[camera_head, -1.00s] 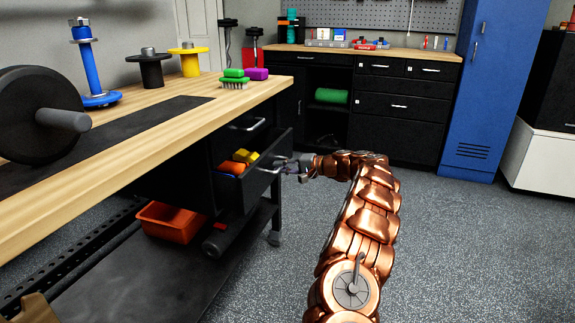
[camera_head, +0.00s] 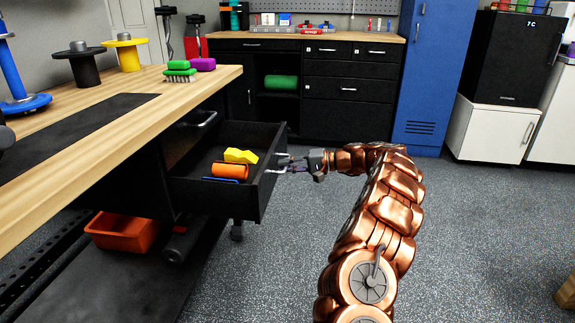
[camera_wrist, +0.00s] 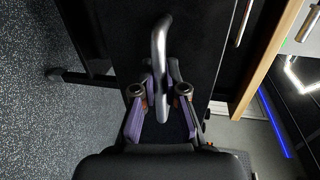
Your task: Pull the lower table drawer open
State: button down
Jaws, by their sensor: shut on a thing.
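The lower table drawer (camera_head: 265,188) is black and stands well out from under the wooden-topped table. Inside it lie a yellow piece (camera_head: 240,156), an orange cylinder (camera_head: 230,171) and a blue item partly hidden beneath the cylinder. My gripper (camera_head: 291,162) is at the drawer's front. In the wrist view my gripper (camera_wrist: 160,98) has its two fingers on either side of the metal drawer handle (camera_wrist: 159,45), shut on it. The upper drawer's handle (camera_head: 203,121) shows above, and that drawer looks closed.
The table top (camera_head: 150,110) overhangs the drawers at the left. An orange bin (camera_head: 120,233) and a dark cylinder (camera_head: 182,243) are on the lower shelf. Black cabinets (camera_head: 347,105) and a blue locker (camera_head: 425,85) stand behind.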

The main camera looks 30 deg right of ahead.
jog(key=shift+d, duration=0.1)
jog(key=c, duration=1.2)
grip_release()
jog(key=v, duration=1.1)
jog(key=shift+s+d, duration=0.2)
jog(key=shift+d, duration=0.15)
jog(key=shift+r, duration=0.15)
